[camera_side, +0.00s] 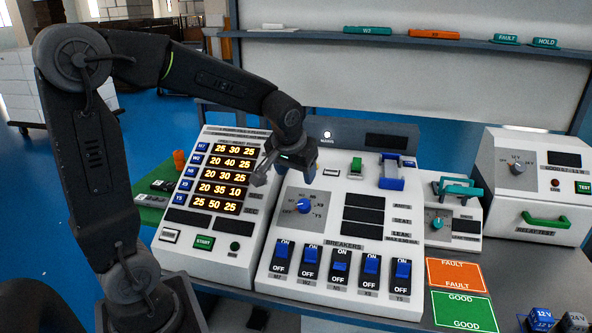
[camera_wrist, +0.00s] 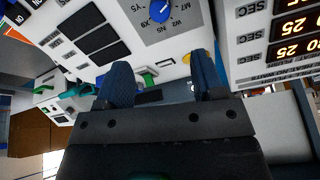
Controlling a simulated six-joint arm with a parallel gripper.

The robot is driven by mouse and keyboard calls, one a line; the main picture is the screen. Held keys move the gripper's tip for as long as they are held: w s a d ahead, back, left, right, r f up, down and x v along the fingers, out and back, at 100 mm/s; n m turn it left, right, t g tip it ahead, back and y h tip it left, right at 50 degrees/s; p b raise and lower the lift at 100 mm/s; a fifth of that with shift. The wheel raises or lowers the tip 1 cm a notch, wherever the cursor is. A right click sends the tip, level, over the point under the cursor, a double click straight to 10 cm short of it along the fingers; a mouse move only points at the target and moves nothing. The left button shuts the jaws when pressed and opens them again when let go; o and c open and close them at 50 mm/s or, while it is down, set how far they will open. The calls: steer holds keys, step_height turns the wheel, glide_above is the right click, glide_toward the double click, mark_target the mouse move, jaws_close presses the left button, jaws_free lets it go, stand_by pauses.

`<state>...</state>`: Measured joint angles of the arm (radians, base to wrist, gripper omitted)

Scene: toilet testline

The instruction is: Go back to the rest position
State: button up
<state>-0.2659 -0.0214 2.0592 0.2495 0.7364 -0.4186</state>
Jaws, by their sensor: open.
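My gripper (camera_side: 283,163) is raised in front of the upper part of the test panels, between the timer panel and the breaker panel. In the wrist view my gripper (camera_wrist: 160,85) shows two dark blue fingers set wide apart with nothing between them in their grip. The timer panel (camera_side: 224,256) shows lit orange numbers. The breaker panel (camera_side: 262,283) has a blue selector knob (camera_side: 304,205), which also shows in the wrist view (camera_wrist: 160,10) beyond the fingers. Neither view shows the fingers holding anything.
Blue breaker switches (camera_side: 340,265) line the front of the breaker panel. A relay tester (camera_side: 540,205) stands at the right. Orange FAULT (camera_side: 458,274) and green GOOD (camera_side: 463,312) mats lie on the bench. A shelf (camera_side: 480,44) with coloured tags runs behind. Open space lies above the panels.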

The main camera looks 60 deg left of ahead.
steer(key=s+d+r+m+t+h, duration=0.1)
steer(key=s+d+r+m, duration=0.1)
steer(key=s+d, duration=0.4)
steer(key=s+d+r+m+h, duration=0.1)
steer(key=s+d+m+h, duration=0.1)
steer(key=s+d+m, duration=0.2)
steer(key=s+d, duration=0.3)
steer(key=s, duration=0.3)
steer(key=shift+s+r+t, duration=0.25)
steer(key=shift+r+t, duration=0.15)
